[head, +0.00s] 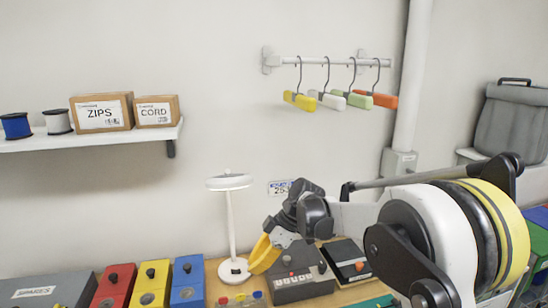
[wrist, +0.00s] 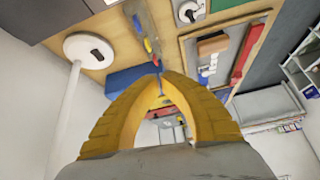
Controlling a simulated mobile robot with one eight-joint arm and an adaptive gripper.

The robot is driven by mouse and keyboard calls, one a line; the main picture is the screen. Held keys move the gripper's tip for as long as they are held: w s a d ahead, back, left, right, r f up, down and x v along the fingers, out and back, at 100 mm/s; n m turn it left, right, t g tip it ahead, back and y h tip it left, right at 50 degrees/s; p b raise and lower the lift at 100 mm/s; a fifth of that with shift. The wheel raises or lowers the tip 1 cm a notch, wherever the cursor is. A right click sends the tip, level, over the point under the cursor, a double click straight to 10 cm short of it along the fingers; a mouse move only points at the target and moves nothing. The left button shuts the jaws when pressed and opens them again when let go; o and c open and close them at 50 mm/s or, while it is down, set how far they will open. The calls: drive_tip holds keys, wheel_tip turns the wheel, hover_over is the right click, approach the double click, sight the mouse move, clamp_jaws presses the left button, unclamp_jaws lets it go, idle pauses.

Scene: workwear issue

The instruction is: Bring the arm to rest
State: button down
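The fingertips look clear of the bench, but the exact gap is hard to tell.
Red (head: 115,285), yellow (head: 149,284) and blue (head: 187,281) boxes stand on the bench at lower left. A shelf (head: 90,142) holds boxes and spools. Hangers (head: 340,98) hang from a wall rail. The wall area between shelf and rail is clear.

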drive_tip(key=s+d+r+m+t+h, duration=0.2)
drive_tip(key=s+d+r+m, duration=0.25)
drive_tip(key=s+d, duration=0.2)
drive_tip(key=s+d+r+m+t+h, duration=0.1)
drive_tip(key=s+d+r+m+t, duration=0.1)
drive_tip(key=s+d+r+m, duration=0.35)
drive_tip(key=s+d+f+m+t+h+b, duration=0.1)
drive_tip(key=s+d+f+m+t+h, duration=0.2)
drive_tip(key=s+d+m, duration=0.6)
drive_tip(key=s+d+f+t, duration=0.1)
drive_tip(key=s+d+f, duration=0.1)
drive_tip(key=s, duration=0.3)
drive_tip(key=shift+d+h+b, duration=0.3)
drive_tip(key=shift+d, duration=0.4)
